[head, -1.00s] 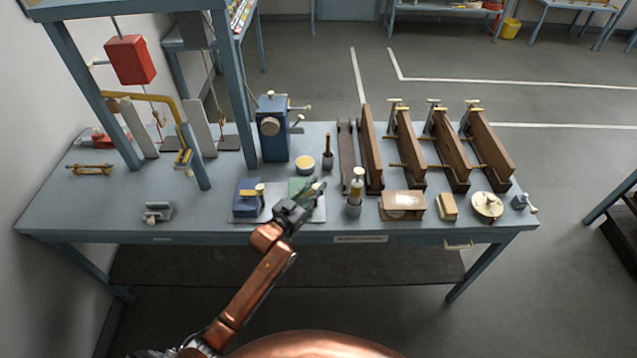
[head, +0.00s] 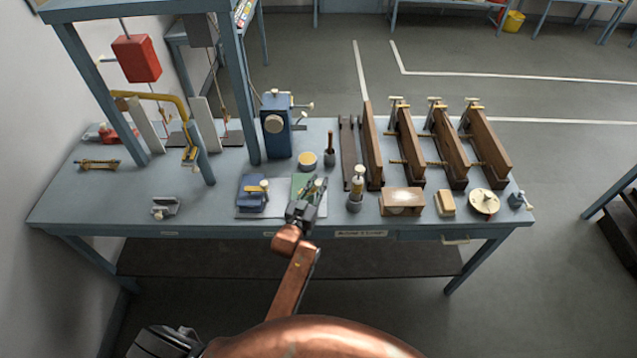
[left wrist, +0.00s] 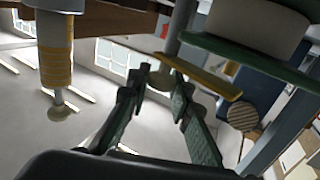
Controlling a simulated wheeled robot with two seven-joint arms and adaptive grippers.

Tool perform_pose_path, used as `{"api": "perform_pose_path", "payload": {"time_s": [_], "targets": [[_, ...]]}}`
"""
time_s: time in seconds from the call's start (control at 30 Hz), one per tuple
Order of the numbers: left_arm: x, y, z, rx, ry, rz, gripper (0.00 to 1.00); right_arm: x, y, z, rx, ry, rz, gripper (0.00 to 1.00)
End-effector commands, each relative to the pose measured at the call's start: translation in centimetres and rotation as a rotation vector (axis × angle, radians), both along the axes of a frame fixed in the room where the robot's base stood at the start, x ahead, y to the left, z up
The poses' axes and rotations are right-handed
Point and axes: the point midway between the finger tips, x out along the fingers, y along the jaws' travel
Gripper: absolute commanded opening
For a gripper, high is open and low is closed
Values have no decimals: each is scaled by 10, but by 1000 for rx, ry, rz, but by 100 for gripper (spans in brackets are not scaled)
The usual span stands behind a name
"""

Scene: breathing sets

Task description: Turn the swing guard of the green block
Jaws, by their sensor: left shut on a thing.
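The green block (head: 299,181) stands on a pale plate near the front edge of the table, partly hidden by my left gripper (head: 314,187). In the left wrist view its green body (left wrist: 240,58) is at the upper right, with a yellow bar (left wrist: 210,75), the swing guard, along it. A round cream knob (left wrist: 163,79) shows at the left end of the bar. My left gripper (left wrist: 163,86) has its fingertips on either side of this knob and is shut on the guard there. The exact contact is small and partly hidden.
A blue block (head: 252,194) with a yellow bar stands close to the left. A grey post with a yellow-banded handle (head: 356,188) stands close to the right. A round yellow-topped pot (head: 308,161) is behind.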

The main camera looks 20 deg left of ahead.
Motion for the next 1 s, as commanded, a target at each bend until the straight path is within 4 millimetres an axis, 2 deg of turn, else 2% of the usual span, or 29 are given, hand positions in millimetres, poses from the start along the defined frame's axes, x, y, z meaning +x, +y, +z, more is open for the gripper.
{"api": "perform_pose_path", "payload": {"time_s": [0.03, 0.3, 0.63, 0.77, 1.0], "targets": [[1, 1, 8, 4, -15, 1, 21, 0, 0, 0, 0, 0, 0, 40], [1, 0, 4, 2, -7, 0, 38, 0, 0, 0, 0, 0, 0, 40], [-4, 0, 1, 1, -2, -1, 38, -3, -6, 0, -7, 3, 1, 40], [-20, 1, 0, 2, -1, 0, 38, -2, -5, 0, -4, 2, 1, 40], [-70, 3, 0, 1, -1, 0, 38, -2, -3, 0, -3, 2, 1, 40]]}}
